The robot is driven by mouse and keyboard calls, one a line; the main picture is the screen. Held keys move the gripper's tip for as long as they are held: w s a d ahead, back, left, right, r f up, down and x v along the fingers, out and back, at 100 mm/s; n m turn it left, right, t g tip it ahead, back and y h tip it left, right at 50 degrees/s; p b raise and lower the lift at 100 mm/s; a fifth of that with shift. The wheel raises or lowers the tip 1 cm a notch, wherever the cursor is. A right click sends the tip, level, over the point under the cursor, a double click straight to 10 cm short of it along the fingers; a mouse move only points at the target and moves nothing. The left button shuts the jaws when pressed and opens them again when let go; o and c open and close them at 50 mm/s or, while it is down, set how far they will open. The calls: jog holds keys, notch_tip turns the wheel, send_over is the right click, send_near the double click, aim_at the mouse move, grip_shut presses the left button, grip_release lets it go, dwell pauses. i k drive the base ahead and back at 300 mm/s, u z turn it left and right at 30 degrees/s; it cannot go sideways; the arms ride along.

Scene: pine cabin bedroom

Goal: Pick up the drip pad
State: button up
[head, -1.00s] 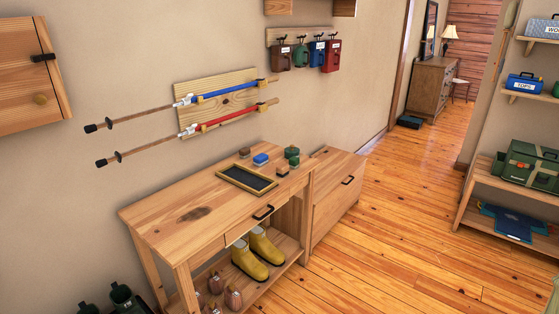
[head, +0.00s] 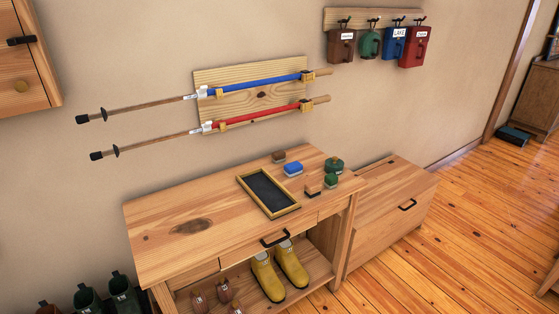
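A flat dark panel in a light wooden frame (head: 268,193) lies on top of the wooden bench (head: 160,244), near its front right. It looks most like a drip pad, but I cannot tell for sure, as it could also be a small slate. Nothing covers it. My gripper is not in view.
Yellow boots (head: 291,264) stand on the shelf below. A lower wooden cabinet (head: 385,220) adjoins at right. Floor (head: 450,260) is clear there.

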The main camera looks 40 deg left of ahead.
aim_at(295, 169)
jog(key=u, duration=0.75)
jog(key=i, duration=0.85)
jog(key=u, duration=0.9)
